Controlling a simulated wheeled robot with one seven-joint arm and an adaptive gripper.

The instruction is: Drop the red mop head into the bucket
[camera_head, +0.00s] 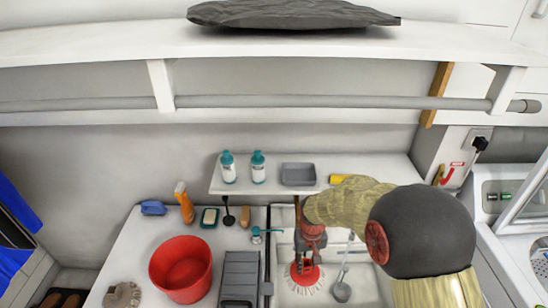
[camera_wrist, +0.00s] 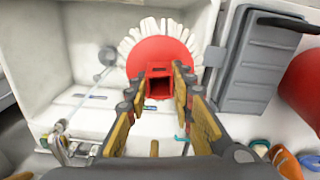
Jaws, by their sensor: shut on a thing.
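The red mop head (camera_head: 304,276) with white strands is at the sink in the head view. It also shows in the wrist view (camera_wrist: 160,50), strands spread beneath its red disc. My gripper (camera_head: 306,256) is shut on its square red socket, seen between the fingers (camera_wrist: 159,82) in the wrist view. I cannot tell whether the strands touch the sink bottom. The red bucket (camera_head: 181,264) stands upright on the counter left of the sink in the head view, apart from my gripper. Part of it shows at the right edge of the wrist view (camera_wrist: 304,80).
A tap with a teal handle (camera_head: 262,232) is at the sink's left. A shelf (camera_head: 260,188) with white bottles and a grey tray (camera_head: 298,174) overhangs the back. An orange spray bottle (camera_head: 184,202) stands behind the bucket.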

